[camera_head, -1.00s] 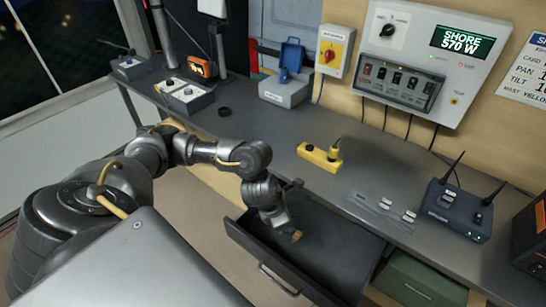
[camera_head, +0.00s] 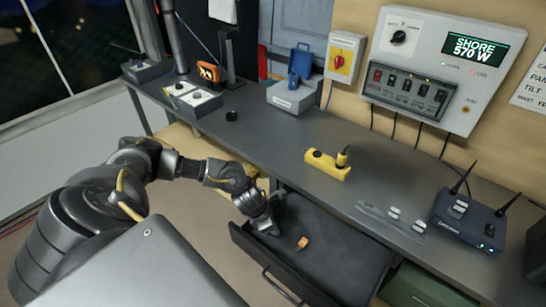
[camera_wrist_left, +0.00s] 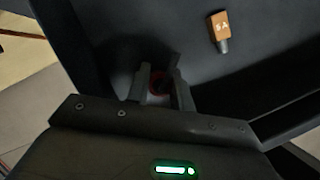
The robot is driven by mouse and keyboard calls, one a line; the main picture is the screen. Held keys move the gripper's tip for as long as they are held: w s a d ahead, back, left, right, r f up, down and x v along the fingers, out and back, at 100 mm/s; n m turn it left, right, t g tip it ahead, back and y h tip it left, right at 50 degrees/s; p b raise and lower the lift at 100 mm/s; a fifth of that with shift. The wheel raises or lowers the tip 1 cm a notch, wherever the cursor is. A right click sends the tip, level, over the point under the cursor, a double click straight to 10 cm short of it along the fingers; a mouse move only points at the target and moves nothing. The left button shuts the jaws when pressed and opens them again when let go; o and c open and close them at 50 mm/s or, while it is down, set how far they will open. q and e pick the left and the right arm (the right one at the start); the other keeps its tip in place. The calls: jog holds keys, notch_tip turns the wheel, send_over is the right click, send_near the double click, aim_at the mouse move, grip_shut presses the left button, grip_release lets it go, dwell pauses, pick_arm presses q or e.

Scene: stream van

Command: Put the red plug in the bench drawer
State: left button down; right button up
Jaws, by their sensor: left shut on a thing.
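The bench drawer (camera_head: 345,256) is pulled open under the workbench, and its dark floor also shows in the wrist view (camera_wrist_left: 270,75). My left gripper (camera_head: 266,228) reaches down over the left end of the drawer. In the wrist view its fingers (camera_wrist_left: 161,92) are closed around the red plug (camera_wrist_left: 158,82), of which only a small red part shows between them. I cannot tell whether the plug touches the drawer floor. In the head view the plug is hidden by the gripper. My right gripper is out of view.
An orange-brown plug marked 5A (camera_head: 303,243) lies in the drawer, right of my gripper. A yellow socket strip (camera_head: 327,165) sits on the bench (camera_head: 270,140) above. A blue router (camera_head: 468,221) stands at the right. Most of the drawer floor is clear.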

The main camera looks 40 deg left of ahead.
pick_arm(q)
jog(key=shift+f, duration=0.2)
jog(key=c, duration=1.2)
grip_release()
jog(key=shift+c, duration=0.2)
jog(key=v, duration=1.2)
